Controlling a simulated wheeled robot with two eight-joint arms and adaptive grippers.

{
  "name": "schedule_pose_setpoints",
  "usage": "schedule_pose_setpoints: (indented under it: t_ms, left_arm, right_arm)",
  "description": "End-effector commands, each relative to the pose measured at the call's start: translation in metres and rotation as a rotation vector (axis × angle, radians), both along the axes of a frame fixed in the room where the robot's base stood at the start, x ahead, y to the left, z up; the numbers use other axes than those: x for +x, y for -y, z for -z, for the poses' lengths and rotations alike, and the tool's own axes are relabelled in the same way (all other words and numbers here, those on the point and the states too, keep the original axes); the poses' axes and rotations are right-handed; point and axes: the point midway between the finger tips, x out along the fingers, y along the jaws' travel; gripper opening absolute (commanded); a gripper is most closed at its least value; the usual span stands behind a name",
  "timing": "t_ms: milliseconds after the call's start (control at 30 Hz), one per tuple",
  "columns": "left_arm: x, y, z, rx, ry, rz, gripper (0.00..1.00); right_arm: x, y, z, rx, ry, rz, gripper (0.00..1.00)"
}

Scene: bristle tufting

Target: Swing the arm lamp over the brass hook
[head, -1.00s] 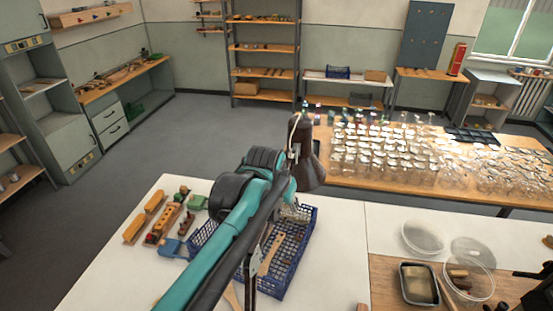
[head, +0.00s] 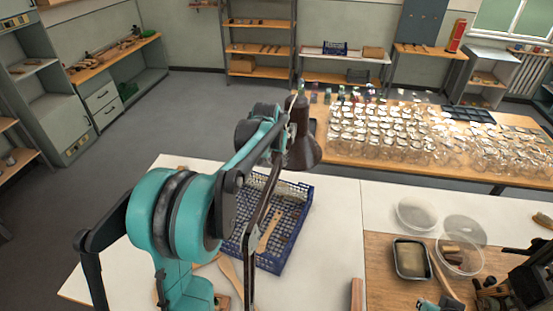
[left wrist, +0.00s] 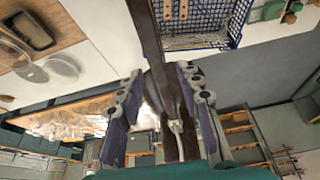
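The arm lamp has a dark brown shade (head: 304,148) that hangs near the far edge of the white table, in front of the glassware table. Its thin dark arm (head: 262,212) runs down towards the near edge. My left gripper (head: 284,138) is at the upper lamp arm, beside the shade and partly hidden. In the left wrist view, the fingers of my left gripper (left wrist: 163,105) stand apart on both sides of the dark lamp arm (left wrist: 147,35), with a visible gap on the left. I cannot make out the brass hook. My right gripper is not clearly in view.
A blue basket (head: 293,215) stands behind the lamp arm. To the right, a wooden board (head: 385,270) holds a metal tin (head: 411,258) and clear round dishes (head: 459,252). Many glasses (head: 385,135) fill the table behind. White tabletop (head: 335,210) is free right of the basket.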

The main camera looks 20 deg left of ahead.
Motion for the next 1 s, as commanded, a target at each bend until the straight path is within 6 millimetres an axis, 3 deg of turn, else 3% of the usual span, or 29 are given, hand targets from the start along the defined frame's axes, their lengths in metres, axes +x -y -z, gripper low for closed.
schedule_pose_setpoints:
  t_ms: [367, 500, 800, 1000]
  left_arm:
    - [0.003, 0.000, 0.008, 0.000, 0.000, 0.000, 0.35]
    - [0.003, 0.000, 0.008, 0.000, 0.000, 0.000, 0.00]
    - [0.003, 0.003, 0.008, 0.000, 0.000, 0.008, 0.00]
    - [0.007, 0.027, 0.009, 0.000, 0.000, 0.067, 0.00]
  right_arm:
    - [0.000, 0.000, -0.001, 0.000, 0.000, 0.000, 0.00]
    - [0.000, 0.000, -0.001, 0.000, 0.000, 0.000, 0.00]
    - [0.000, 0.000, 0.000, 0.000, 0.000, 0.000, 0.00]
    - [0.000, 0.000, 0.004, 0.000, 0.000, 0.000, 0.00]
